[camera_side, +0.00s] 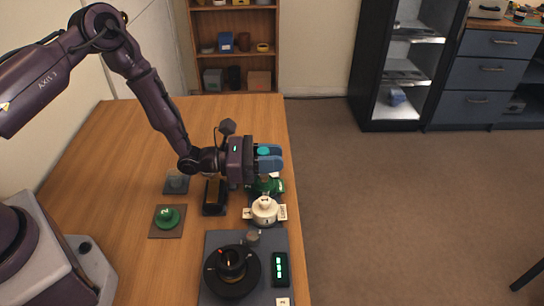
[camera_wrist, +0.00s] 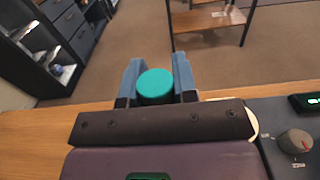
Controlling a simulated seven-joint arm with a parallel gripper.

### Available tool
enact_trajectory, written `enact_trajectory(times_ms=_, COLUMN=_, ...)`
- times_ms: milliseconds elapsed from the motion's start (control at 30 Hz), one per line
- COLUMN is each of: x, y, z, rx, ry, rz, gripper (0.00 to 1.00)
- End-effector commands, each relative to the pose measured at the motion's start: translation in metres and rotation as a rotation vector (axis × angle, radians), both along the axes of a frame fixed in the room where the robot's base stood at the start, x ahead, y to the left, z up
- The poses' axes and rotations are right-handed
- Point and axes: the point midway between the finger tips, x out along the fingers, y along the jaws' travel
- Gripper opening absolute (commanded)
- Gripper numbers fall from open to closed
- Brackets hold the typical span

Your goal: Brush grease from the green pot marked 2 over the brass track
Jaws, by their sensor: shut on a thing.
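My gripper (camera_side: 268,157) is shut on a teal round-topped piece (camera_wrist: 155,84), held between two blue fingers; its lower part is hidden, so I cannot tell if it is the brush. In the side view, a green pot (camera_side: 276,187) is below the fingers, partly covered by my gripper; its marking is not readable. A green round piece (camera_side: 167,217) with a pale 2, perhaps a lid, lies on a brown square pad left of my arm. A dark block with a brownish top (camera_side: 214,194) stands left of the green pot; I cannot tell if this is the brass track.
A cream pot (camera_side: 265,208) with white tags stands in front of the green pot. A black lens barrel (camera_side: 232,272) sits on a grey base beside a green-lit display (camera_side: 280,269). A small grey piece (camera_side: 176,183) lies at left. The table's far part is clear.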

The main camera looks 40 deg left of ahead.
Motion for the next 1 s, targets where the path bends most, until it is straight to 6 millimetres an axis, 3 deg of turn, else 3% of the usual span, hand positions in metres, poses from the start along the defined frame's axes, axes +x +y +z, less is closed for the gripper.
enact_trajectory(times_ms=1000, x=0.000, y=0.000, z=-0.011, rx=-0.001, ry=-0.001, rz=0.000, gripper=0.03)
